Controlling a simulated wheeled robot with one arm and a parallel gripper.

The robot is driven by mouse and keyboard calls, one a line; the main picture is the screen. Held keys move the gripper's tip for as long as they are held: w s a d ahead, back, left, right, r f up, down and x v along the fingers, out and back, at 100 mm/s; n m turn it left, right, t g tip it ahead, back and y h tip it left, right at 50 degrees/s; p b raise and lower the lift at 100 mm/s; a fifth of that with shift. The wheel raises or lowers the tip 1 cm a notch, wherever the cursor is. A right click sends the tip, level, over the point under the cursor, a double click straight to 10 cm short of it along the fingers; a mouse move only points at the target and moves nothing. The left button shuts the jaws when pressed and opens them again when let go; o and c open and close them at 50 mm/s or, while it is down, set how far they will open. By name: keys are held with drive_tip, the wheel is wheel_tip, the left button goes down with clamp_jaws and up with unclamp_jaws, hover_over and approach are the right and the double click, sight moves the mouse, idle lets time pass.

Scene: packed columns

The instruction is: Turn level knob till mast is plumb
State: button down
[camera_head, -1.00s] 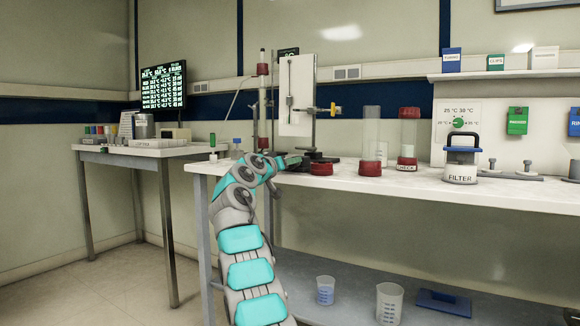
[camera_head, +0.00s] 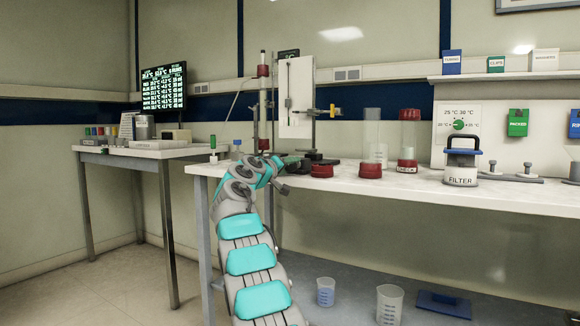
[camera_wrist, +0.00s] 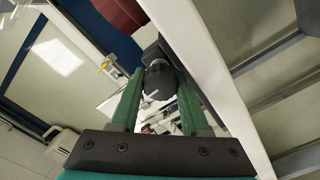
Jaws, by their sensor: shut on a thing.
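The black level knob (camera_wrist: 160,82) sits between the green fingers of my gripper (camera_wrist: 158,88) in the wrist view. The fingers are shut on it from both sides. In the head view my gripper (camera_head: 292,159) is at the bench's front left, beside the dark base (camera_head: 318,160) of a stand; the knob is hidden there. The stand carries a grey upright mast (camera_head: 314,100) and a white board (camera_head: 296,105) with a thin hanging line. The mast looks close to upright; any small tilt is too fine to tell.
A red-ended glass column (camera_head: 263,100) stands behind my wrist. Right of the stand are a red cap (camera_head: 321,171), a clear cylinder (camera_head: 371,140), a red-capped column (camera_head: 408,140) and a filter canister (camera_head: 461,165). The bench's white front edge (camera_head: 420,192) runs below.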

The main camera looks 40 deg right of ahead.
drive_tip(key=shift+r, duration=0.1)
drive_tip(key=shift+c, duration=1.9)
unclamp_jaws()
